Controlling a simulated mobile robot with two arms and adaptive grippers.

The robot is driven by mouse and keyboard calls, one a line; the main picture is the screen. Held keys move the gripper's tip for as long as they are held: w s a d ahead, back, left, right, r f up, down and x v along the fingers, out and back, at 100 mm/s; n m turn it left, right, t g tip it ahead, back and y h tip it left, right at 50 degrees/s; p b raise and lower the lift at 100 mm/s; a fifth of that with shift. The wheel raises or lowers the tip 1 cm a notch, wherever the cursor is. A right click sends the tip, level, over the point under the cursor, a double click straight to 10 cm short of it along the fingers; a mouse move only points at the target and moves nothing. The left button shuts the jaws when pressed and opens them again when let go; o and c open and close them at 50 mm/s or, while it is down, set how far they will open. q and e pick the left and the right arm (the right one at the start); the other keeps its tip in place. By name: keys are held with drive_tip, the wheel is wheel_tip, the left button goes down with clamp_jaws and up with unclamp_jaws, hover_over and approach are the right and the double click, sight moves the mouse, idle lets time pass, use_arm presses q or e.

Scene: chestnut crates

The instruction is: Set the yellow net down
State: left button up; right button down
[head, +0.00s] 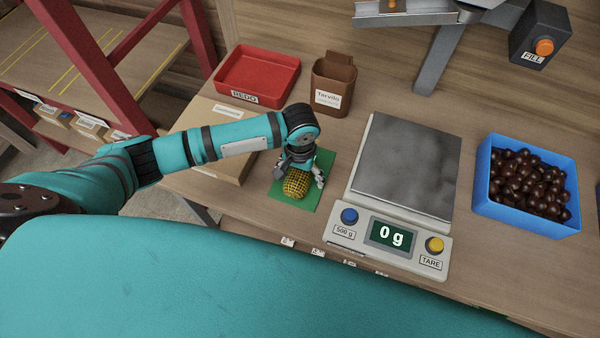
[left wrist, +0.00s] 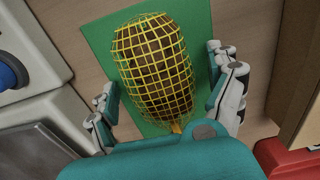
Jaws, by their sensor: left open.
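The yellow net (head: 296,184), filled with brown chestnuts, lies on the green mat (head: 322,165) left of the scale. In the left wrist view the net (left wrist: 152,65) lies lengthwise on the mat (left wrist: 103,45), its gathered yellow end toward my palm. My left gripper (head: 297,178) is over the net, its fingers spread on both sides. In the left wrist view the fingers of my left gripper (left wrist: 165,90) stand open, with a gap between them and the net. My right gripper is not in view.
The scale (head: 405,160) reads 0 g just right of the mat. A blue crate of chestnuts (head: 481,190) stands at the right.

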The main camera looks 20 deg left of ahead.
sight(300, 171)
use_arm(q)
drive_tip(key=shift+r, duration=0.1)
wheel_tip(300, 171, up, 12)
drive_tip(key=b, duration=0.1)
idle(0.4)
idle(0.4)
